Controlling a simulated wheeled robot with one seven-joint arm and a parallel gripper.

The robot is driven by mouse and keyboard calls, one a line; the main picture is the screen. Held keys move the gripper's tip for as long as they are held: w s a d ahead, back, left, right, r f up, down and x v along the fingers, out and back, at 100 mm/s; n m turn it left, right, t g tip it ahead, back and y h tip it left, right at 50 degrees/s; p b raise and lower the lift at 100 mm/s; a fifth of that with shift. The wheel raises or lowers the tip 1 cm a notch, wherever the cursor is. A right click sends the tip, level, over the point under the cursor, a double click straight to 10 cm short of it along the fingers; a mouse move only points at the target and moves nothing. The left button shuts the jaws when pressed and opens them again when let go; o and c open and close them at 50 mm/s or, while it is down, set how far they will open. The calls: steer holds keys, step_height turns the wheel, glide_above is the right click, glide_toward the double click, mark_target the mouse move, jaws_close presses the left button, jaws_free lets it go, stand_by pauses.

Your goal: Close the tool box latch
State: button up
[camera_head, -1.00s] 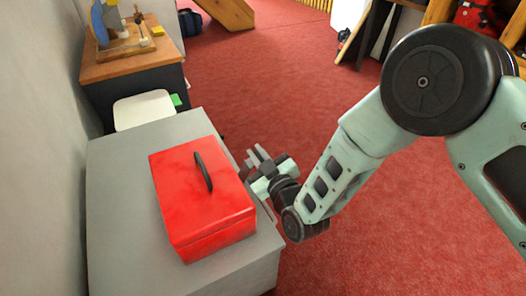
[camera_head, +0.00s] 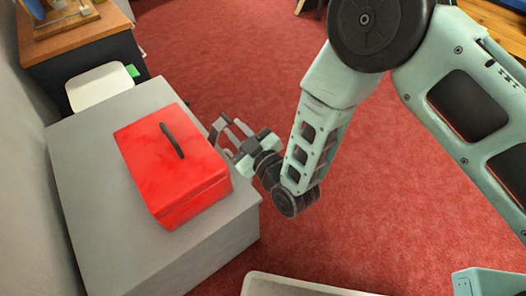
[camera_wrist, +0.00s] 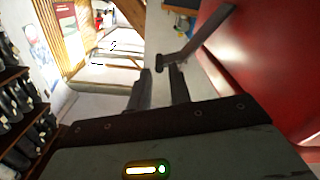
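The red tool box (camera_head: 172,178) sits on a grey cabinet (camera_head: 100,240), its lid down and a black handle (camera_head: 172,140) on top. In the wrist view the box's red side (camera_wrist: 285,75) fills the right. A grey bent latch lever (camera_wrist: 208,38) with a dark round end stands out beside that side, just beyond my fingertips. My gripper (camera_head: 228,133) is beside the box's right side, off the cabinet's edge. In the wrist view my gripper (camera_wrist: 162,80) shows two dark fingers with a gap and nothing between them. I cannot tell whether a finger touches the lever.
A white stool-like seat (camera_head: 98,86) with a green piece stands behind the cabinet. A wooden-topped bench (camera_head: 75,38) is at the far left, near the wall. Open red carpet (camera_head: 240,60) lies behind and right of the cabinet. Bottle shelves (camera_wrist: 22,120) show at left in the wrist view.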

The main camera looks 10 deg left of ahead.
steer(key=v, duration=1.1)
steer(key=shift+s+d+p, duration=0.2)
steer(key=shift+p, duration=0.15)
